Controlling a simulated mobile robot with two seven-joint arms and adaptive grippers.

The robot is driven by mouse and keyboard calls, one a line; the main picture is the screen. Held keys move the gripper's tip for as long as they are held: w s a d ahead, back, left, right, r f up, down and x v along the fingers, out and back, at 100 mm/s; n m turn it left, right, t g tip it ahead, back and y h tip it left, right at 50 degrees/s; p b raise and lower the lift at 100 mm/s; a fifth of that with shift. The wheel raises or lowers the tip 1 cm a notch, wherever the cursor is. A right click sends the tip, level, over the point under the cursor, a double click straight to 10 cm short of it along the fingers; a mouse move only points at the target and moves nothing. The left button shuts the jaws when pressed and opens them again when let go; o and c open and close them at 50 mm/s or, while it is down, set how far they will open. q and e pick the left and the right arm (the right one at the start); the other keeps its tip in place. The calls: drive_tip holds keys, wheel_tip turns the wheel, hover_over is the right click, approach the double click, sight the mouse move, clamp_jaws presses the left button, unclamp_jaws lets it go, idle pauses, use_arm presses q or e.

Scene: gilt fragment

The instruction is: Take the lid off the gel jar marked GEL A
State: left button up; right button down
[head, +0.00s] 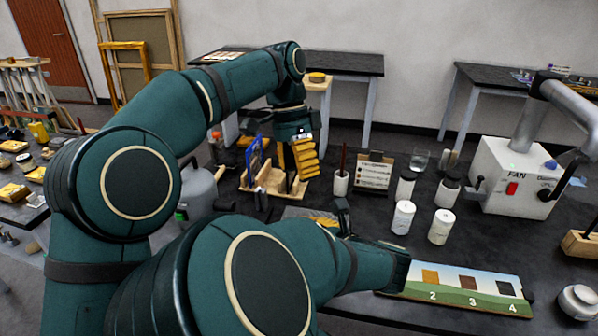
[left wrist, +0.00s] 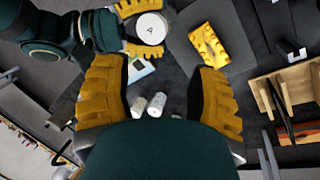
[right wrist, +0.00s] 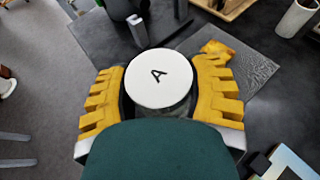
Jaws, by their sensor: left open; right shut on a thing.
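The gel jar's round white lid (right wrist: 160,78), marked A, sits between the fingers of my right gripper (right wrist: 160,92), which is shut on the jar. I cannot tell how much of the grip is on the lid or the body. The lid also shows in the left wrist view (left wrist: 150,28), with yellow fingers on both sides. In the head view my arm hides the jar. My left gripper (left wrist: 158,100) is open and empty, pointing down over the table. In the head view its yellow fingers (head: 304,158) are by the wooden rack.
A gilt fragment (left wrist: 208,45) lies on a grey pad (right wrist: 245,75) beside the jar. A wooden rack (head: 268,182), white containers (head: 403,217), a numbered colour card (head: 465,287) and a FAN box (head: 512,178) stand around. Dark tabletop shows between them.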

use_arm(q)
drive_tip(key=x, duration=1.1)
drive_tip(key=shift+s+f, duration=0.15)
drive_tip(key=shift+f, duration=0.25)
drive_tip(key=shift+d, duration=0.1)
clamp_jaws()
drive_tip(key=shift+s, duration=0.1)
drive_tip(key=n, duration=0.3)
drive_tip(key=n+t+h, duration=0.1)
drive_tip(key=n, duration=0.1)
drive_tip(key=shift+s+a, duration=0.35)
drive_tip(key=shift+s, duration=0.05)
drive_tip(key=shift+n, duration=0.9)
drive_tip(key=shift+a, duration=0.1)
